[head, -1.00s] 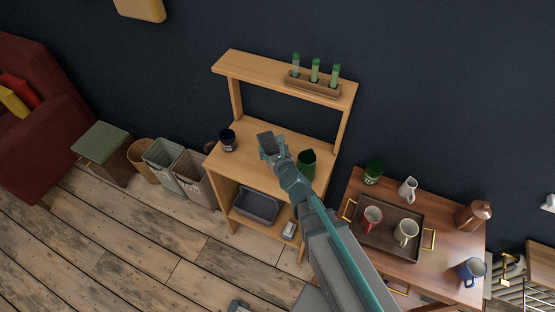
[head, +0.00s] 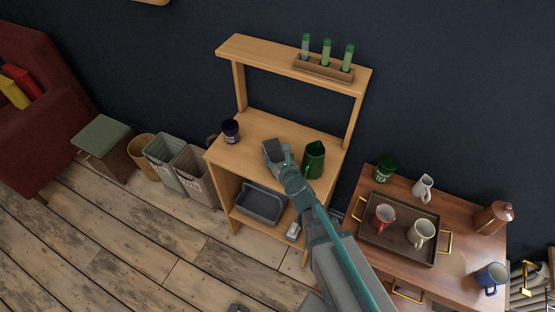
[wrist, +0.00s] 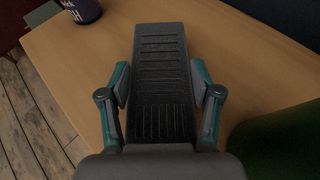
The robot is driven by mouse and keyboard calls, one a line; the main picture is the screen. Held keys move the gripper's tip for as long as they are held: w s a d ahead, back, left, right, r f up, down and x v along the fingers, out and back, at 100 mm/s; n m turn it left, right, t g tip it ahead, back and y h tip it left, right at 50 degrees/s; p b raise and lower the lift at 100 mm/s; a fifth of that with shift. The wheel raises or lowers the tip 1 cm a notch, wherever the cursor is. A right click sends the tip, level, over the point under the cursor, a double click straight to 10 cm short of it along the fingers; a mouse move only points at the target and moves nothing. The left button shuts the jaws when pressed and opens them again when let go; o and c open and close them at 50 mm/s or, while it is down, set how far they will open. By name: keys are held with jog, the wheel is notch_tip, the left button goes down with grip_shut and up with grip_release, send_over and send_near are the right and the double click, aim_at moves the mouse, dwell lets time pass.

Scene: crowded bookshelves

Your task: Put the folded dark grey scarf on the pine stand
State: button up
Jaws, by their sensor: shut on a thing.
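The folded dark grey scarf (head: 274,151) is a flat, ribbed bundle. It fills the middle of the wrist view (wrist: 160,65), with my gripper's fingers (wrist: 160,100) on both sides of it. My gripper (head: 286,165) is shut on the scarf and is over the main top of the pine stand (head: 262,124) in the head view. The wooden top also shows under the scarf in the wrist view (wrist: 90,62). I cannot tell whether the scarf touches the top. My arm hides part of the stand's front right.
A dark jar (head: 231,131) stands on the top's left, a green jug (head: 314,159) close to the right of my gripper. The raised shelf holds a rack of green tubes (head: 324,68). Below is a grey bin (head: 260,204). A side table with a tray (head: 376,236) is at the right.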

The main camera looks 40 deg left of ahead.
jog(key=shift+f, duration=0.15)
jog(key=o, duration=1.3)
jog(key=shift+r, duration=0.25)
jog(key=v, duration=0.5)
jog(key=shift+s+d+r, duration=0.1)
jog(key=shift+s+d, duration=0.05)
jog(key=shift+d, duration=0.1)
jog(key=shift+a, duration=0.1)
